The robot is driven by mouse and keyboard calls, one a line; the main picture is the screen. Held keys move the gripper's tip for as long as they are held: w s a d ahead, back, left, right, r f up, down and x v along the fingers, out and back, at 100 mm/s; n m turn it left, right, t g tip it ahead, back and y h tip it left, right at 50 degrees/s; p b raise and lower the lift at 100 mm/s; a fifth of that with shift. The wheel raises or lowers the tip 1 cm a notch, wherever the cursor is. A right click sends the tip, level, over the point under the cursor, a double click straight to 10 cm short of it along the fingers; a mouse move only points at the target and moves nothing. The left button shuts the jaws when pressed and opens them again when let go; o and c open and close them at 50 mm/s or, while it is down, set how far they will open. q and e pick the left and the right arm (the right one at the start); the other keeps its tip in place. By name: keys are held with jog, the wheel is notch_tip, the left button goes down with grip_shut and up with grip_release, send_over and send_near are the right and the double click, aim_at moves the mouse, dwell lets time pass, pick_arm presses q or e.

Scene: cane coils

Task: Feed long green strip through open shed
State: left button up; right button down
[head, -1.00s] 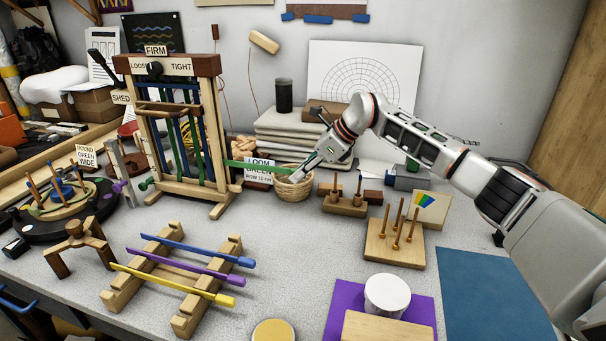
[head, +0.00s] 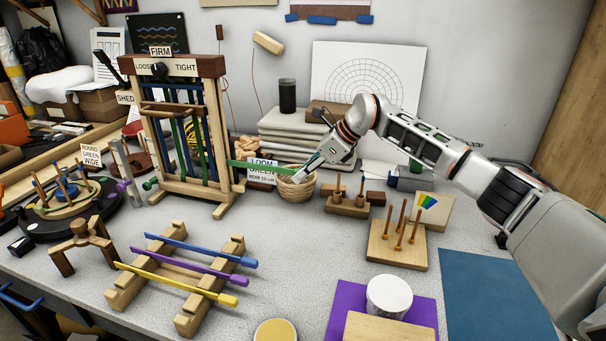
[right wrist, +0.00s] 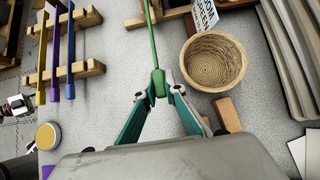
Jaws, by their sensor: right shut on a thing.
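The long green strip (head: 258,167) runs level from my right gripper (head: 312,168) leftward to the right side of the wooden loom (head: 218,130). My right gripper is shut on the strip's thick end, above and beside the woven basket. In the right wrist view the strip (right wrist: 152,45) points straight away from the gripper (right wrist: 160,90). The loom stands upright with blue and green vertical strips (head: 196,140) in its frame. Whether the strip's far tip is between them I cannot tell.
A woven basket (head: 296,188) sits just below the gripper, beside a "LOOM GREEN" card (head: 262,172). A wooden rack (head: 188,322) holds blue, purple and yellow strips in front. A peg block (head: 398,247) stands at right. Open grey table lies between rack and basket.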

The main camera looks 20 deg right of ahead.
aim_at(272, 169)
pick_arm(q)
jog(key=shift+s+f+b, duration=0.25)
jog(key=shift+f+b, duration=0.15)
jog(key=shift+f, duration=0.3)
pick_arm(e)
jog(key=shift+w+a, duration=0.65)
jog(key=shift+a, duration=0.2)
jog(key=shift+w+a, duration=0.65)
jog(key=shift+a, duration=0.2)
pick_arm(q)
jog(key=shift+w+r, duration=0.1)
jog(key=shift+r, duration=0.15)
